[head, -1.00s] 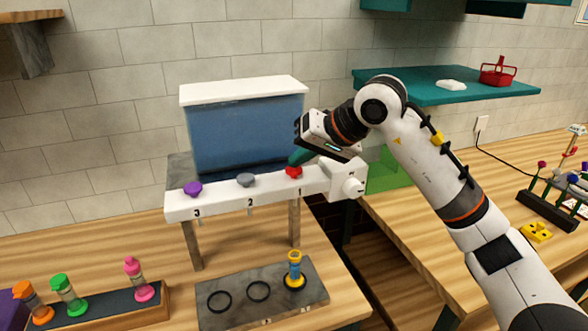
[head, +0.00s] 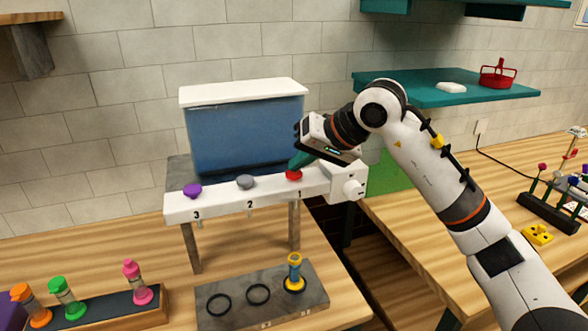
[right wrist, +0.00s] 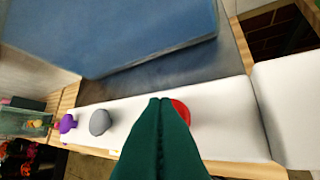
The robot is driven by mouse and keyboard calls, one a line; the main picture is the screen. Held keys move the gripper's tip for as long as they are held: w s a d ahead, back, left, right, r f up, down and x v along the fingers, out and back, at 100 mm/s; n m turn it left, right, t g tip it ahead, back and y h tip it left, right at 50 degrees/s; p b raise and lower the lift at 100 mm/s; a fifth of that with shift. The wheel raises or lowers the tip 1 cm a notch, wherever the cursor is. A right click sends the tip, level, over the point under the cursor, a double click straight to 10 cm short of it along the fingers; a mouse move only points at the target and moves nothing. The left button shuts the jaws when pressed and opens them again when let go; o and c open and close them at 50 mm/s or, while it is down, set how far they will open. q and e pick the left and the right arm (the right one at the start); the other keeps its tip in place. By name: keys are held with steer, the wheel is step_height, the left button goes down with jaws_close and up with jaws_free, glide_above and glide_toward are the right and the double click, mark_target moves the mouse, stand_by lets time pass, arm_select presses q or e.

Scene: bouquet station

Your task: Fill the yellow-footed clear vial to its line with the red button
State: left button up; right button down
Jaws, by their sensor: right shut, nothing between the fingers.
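The yellow-footed vial (head: 294,271) stands upright in the right-hand ring of the grey slab, below spout 1. Blue shows in its body; its fill line is too small to make out. The red button (head: 293,175) is on the white dispenser bar above number 1. My right gripper (head: 294,164) is shut and empty, its green fingertips pointing down at the red button. In the right wrist view the shut fingers (right wrist: 163,105) cover part of the red button (right wrist: 181,110); the tips appear to touch it. My left gripper is not in view.
A blue-filled tank (head: 247,135) stands behind the bar. A grey button (head: 245,182) and a purple button (head: 192,190) are to the left. A rack (head: 110,314) at lower left holds orange, green and pink vials. Two slab rings are empty.

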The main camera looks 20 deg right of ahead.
mark_target(300, 174)
steer(key=shift+r+p, duration=0.35)
steer(key=shift+r, duration=0.5)
steer(key=shift+r, duration=0.1)
steer(key=shift+r+p, duration=1.65)
steer(key=shift+r, duration=0.8)
